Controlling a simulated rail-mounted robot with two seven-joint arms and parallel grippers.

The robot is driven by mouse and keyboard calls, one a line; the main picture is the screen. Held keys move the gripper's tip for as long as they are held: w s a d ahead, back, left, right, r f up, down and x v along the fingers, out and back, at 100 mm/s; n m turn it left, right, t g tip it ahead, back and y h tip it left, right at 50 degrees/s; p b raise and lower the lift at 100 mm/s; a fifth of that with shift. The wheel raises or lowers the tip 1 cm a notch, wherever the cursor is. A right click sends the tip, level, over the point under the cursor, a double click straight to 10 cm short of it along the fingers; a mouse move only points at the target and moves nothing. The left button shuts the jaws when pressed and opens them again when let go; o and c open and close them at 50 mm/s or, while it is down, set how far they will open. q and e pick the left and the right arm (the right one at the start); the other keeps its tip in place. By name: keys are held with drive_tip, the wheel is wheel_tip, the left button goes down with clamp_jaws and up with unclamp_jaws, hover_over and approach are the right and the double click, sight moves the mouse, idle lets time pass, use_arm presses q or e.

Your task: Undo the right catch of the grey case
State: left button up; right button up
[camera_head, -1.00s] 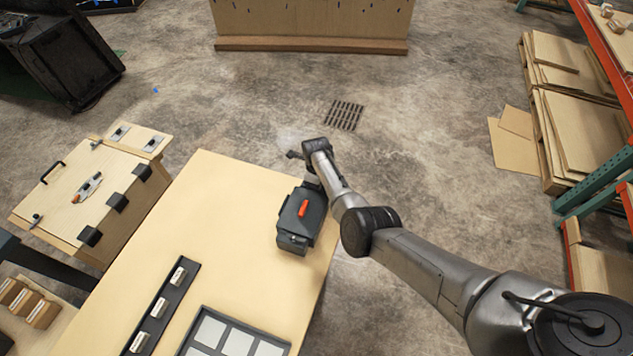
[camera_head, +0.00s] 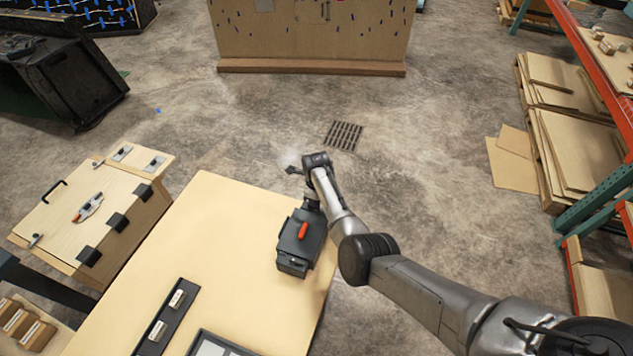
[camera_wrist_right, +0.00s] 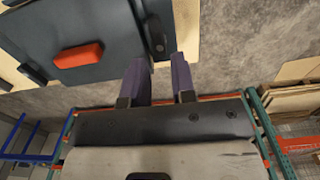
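The grey case (camera_head: 298,251) lies on the light wooden table near its right edge, with an orange-red handle (camera_head: 303,231) on top. In the right wrist view the dark case (camera_wrist_right: 108,22) and its orange handle (camera_wrist_right: 79,55) fill the upper left. A dark catch (camera_wrist_right: 157,38) sits on the case edge just ahead of my right gripper (camera_wrist_right: 160,62). The two fingers are apart with a gap between them, and nothing shows in the gap. Whether a finger touches the catch is unclear. In the head view my wrist largely hides this gripper. My left gripper is out of view.
A dark rack with white blocks (camera_head: 167,318) and a tray (camera_head: 225,344) lie on the table (camera_head: 214,241). A wooden box with latches (camera_head: 93,215) stands to the left. The table between rack and case is clear. Shelving (camera_head: 600,200) stands right.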

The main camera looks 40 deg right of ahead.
wheel_tip(320, 180, up, 10)
drive_tip(key=shift+r, duration=0.2)
idle(0.3)
idle(0.4)
